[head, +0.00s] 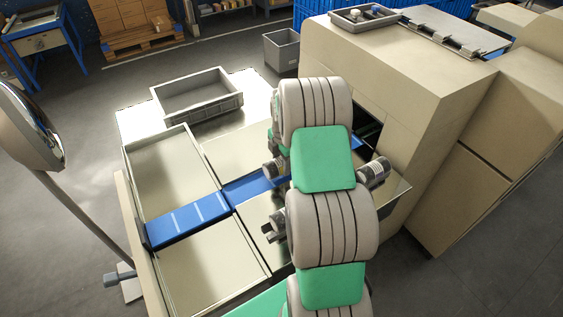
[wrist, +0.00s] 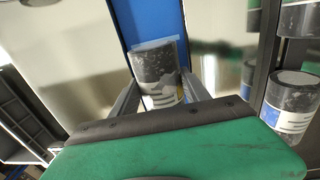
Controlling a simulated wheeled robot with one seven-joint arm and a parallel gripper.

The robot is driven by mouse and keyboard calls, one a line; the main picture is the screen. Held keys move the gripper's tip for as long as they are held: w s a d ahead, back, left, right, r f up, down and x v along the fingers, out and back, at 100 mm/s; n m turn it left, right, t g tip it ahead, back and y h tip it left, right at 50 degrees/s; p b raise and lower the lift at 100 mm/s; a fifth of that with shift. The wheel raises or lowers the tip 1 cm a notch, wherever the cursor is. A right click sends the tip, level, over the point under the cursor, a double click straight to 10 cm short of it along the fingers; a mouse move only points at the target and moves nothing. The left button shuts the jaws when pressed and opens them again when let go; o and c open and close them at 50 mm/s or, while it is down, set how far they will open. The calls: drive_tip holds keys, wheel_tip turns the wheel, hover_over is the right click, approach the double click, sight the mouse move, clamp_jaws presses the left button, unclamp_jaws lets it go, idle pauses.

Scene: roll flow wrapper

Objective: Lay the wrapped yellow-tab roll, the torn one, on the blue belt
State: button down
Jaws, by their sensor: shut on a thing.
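My gripper (wrist: 160,82) is shut on a dark, scuffed roll (wrist: 154,64), one finger on each side. The roll has a clear film edge at its top and a white label with a little yellow low down, partly hidden by my gripper. I cannot make out a tear. The blue belt (wrist: 147,22) lies behind the roll in the wrist view; whether they touch I cannot tell. In the head view the blue belt (head: 190,217) runs from the left toward the wrapper, and my arm hides most of my gripper.
Another dark roll with a white and blue label (wrist: 287,110) stands right of my gripper, with one more (wrist: 300,18) beyond it. A roll (head: 373,171) shows right of my arm. Shiny plates flank the belt. A grey crate (head: 200,108) stands behind; the beige wrapper (head: 400,90) is right.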

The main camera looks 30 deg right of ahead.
sight(282, 160)
drive_tip(key=shift+f+b, duration=0.5)
drive_tip(key=shift+f, duration=0.1)
drive_tip(key=shift+c, duration=2.2)
unclamp_jaws()
drive_tip(key=r, duration=0.2)
drive_tip(key=r+b, duration=0.1)
drive_tip(key=r, duration=0.5)
drive_tip(key=shift+s, duration=0.25)
drive_tip(key=shift+f, duration=0.1)
